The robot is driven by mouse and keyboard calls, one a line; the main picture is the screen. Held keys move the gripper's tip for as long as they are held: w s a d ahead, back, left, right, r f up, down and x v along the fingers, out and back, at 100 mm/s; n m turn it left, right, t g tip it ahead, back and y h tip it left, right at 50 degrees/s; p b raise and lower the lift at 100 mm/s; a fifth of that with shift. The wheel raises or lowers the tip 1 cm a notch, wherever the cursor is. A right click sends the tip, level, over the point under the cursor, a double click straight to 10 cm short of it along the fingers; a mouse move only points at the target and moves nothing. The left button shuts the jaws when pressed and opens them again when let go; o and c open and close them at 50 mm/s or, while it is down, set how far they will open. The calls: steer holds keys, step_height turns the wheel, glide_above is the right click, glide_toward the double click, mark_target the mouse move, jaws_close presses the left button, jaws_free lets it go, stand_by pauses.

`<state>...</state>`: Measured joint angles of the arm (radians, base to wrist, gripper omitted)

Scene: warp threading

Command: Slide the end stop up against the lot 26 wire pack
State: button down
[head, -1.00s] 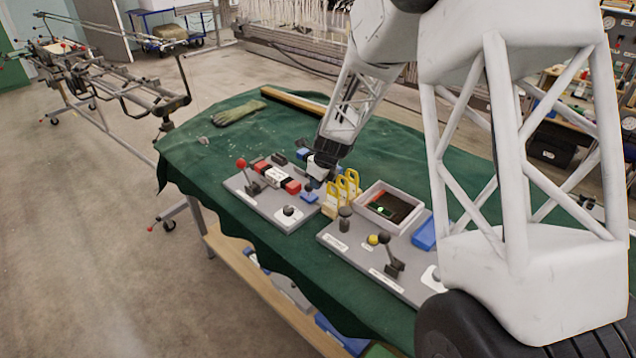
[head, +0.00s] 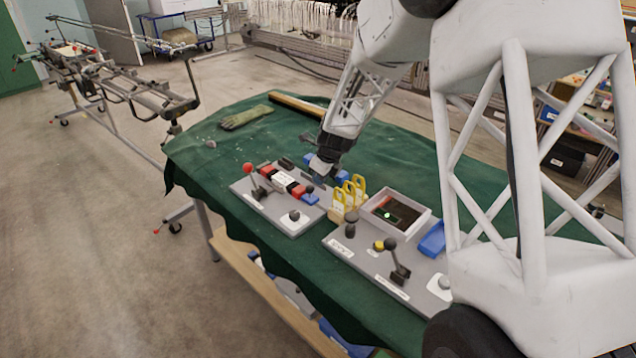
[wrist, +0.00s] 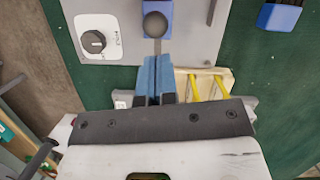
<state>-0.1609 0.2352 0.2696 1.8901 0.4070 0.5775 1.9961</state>
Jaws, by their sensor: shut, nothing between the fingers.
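On the left grey board (head: 262,212), a row of red and pale blocks includes a labelled pale block (head: 282,178) and a red block (head: 298,190). The lettering is too small to read, so I cannot confirm which is the lot 26 wire pack. A blue block (head: 310,199) at the row's near right end looks like the end stop. In the wrist view a blue block (wrist: 154,32) bears a dark ball knob on a stem. My gripper (wrist: 158,62) has its blue fingers shut and empty, close to that stem; I cannot tell whether they touch it.
A red-knobbed lever (head: 247,169) stands left of the row. Yellow-handled pieces (head: 348,195) stand close to the right of my gripper. A glove (head: 246,117) lies on the green cloth.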

mark_target(310, 186)
steer(key=v, duration=0.7)
steer(key=c, duration=1.2)
jaws_free()
steer(key=shift+f+n, duration=0.1)
steer(key=shift+n, duration=0.2)
steer(key=o, duration=0.4)
steer(key=shift+w+a+f+n, duration=0.15)
steer(key=shift+a+f+n, duration=0.15)
steer(key=shift+n, duration=0.5)
steer(key=a+f+n, duration=0.1)
steer(key=n, duration=0.2)
steer(key=w+a+f+n+h, duration=0.1)
steer(key=n, duration=0.3)
steer(key=a+f+n, duration=0.1)
steer(key=n, duration=0.3)
steer(key=shift+w+a+f+h, duration=0.15)
steer(key=shift+f+h, duration=0.05)
steer(key=shift+h, duration=0.1)
steer(key=shift+f, duration=0.15)
steer(key=shift+x, duration=3.7)
